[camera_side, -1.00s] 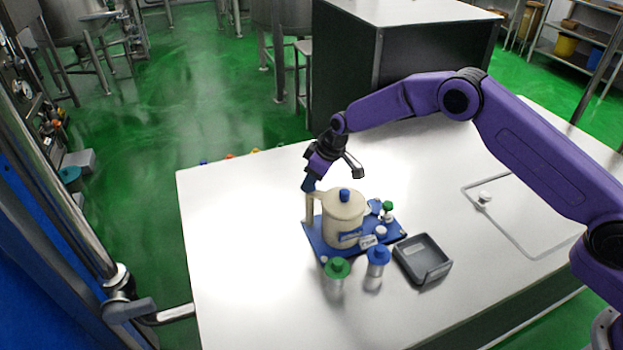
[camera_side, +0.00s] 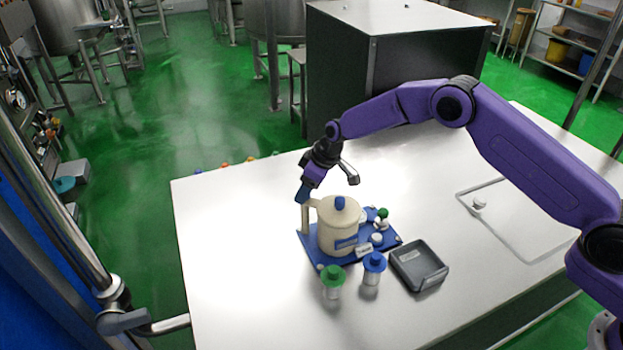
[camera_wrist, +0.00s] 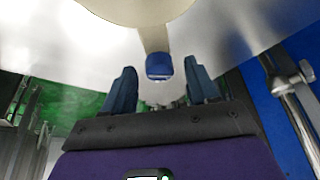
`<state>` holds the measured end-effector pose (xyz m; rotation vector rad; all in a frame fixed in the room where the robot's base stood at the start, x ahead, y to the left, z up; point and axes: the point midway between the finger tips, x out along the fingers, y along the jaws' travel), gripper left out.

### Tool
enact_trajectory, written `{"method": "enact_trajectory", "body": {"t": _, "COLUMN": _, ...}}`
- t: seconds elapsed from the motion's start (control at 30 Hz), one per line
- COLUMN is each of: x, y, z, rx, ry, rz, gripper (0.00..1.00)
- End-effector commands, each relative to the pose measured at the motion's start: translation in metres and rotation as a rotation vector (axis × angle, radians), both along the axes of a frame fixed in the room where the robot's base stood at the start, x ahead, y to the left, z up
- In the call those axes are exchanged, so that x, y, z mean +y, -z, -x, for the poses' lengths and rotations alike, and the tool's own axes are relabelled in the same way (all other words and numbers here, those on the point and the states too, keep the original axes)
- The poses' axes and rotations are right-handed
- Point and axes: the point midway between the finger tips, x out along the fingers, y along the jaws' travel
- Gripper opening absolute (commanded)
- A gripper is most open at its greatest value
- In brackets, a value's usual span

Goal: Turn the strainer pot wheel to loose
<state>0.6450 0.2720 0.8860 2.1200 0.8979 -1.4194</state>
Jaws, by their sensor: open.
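The cream strainer pot (camera_side: 338,226) stands upright on a blue board (camera_side: 312,250), with a blue knob (camera_side: 340,203) on its lid. Its cream handle (camera_side: 306,217) is on the left side. In the wrist view, a cream arm runs from the pot (camera_wrist: 140,8) to a small blue end piece (camera_wrist: 159,67). I cannot tell which blue part is the wheel, and no loose mark is readable. My gripper (camera_side: 302,192) is at the top of the handle. In the wrist view my gripper (camera_wrist: 160,72) is open, its fingers on either side of the blue piece, with gaps visible.
Green-topped (camera_side: 332,280) and blue-topped (camera_side: 373,268) containers stand in front of the board. A grey tray (camera_side: 418,266) is to their right. Small green, white and blue parts crowd the board's right side. The white table (camera_side: 235,270) is clear at left.

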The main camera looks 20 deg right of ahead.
Motion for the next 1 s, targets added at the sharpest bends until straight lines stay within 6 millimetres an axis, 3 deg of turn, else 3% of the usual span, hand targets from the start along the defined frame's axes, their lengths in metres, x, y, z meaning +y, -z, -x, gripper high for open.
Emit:
{"method": "enact_trajectory", "body": {"t": 0.27, "x": -0.008, "y": -0.027, "z": 0.007, "rx": -0.002, "ry": 0.001, "rz": -0.001, "gripper": 0.58}}
{"method": "enact_trajectory", "body": {"t": 0.8, "x": -0.036, "y": -0.122, "z": 0.034, "rx": -0.003, "ry": 0.000, "rz": -0.002, "gripper": 0.58}}
{"method": "enact_trajectory", "body": {"t": 1.0, "x": -0.044, "y": -0.148, "z": 0.042, "rx": -0.002, "ry": -0.001, "rz": 0.000, "gripper": 0.58}}
